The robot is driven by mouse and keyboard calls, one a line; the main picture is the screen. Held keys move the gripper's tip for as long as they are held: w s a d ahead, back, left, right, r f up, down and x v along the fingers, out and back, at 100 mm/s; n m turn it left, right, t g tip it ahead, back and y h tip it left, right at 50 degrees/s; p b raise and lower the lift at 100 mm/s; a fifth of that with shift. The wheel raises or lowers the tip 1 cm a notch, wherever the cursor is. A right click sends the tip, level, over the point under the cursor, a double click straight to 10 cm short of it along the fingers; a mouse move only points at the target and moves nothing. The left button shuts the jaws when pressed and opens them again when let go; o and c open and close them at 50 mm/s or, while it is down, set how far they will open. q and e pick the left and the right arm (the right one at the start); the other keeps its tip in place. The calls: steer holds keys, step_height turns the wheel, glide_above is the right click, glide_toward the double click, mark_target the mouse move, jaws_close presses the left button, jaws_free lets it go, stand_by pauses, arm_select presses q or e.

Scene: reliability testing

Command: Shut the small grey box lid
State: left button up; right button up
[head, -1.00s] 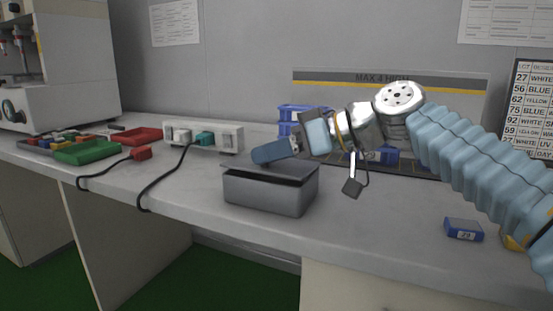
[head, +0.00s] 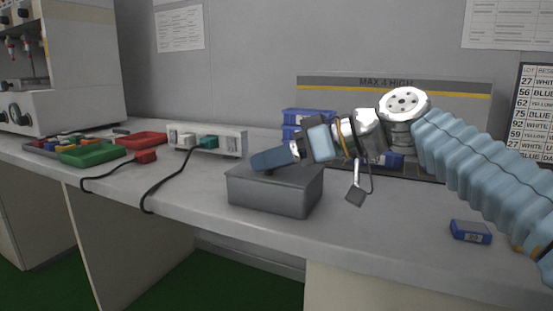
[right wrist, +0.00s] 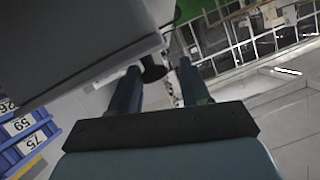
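The small grey box (head: 268,195) stands near the front edge of the bench. Its lid (head: 305,174) lies down flat on it, and no dark gap shows along the front rim. My right gripper (head: 257,161) is over the lid, with its blue fingers low at the lid's top and seeming to touch it. In the right wrist view, the two fingers (right wrist: 158,78) are spread apart with nothing held between them. The grey box (right wrist: 70,45) fills the upper left there. My left gripper is not in view.
Blue bins (head: 305,118) stand behind the box. A small blue box (head: 470,231) lies at the right. A white power strip (head: 222,141) with cables, a red tray (head: 143,138) and a green tray (head: 92,154) are at the left. Bare bench lies right of the box.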

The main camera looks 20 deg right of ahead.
steer(key=shift+w+d+f, duration=0.15)
steer(key=shift+d+f, duration=0.05)
steer(key=shift+f, duration=0.1)
steer(key=shift+d+r, duration=0.1)
steer(key=shift+d, duration=0.05)
steer(key=p+v, duration=0.2)
steer(key=v, duration=1.1)
steer(key=shift+s+r, duration=0.25)
steer(key=shift+s, duration=0.2)
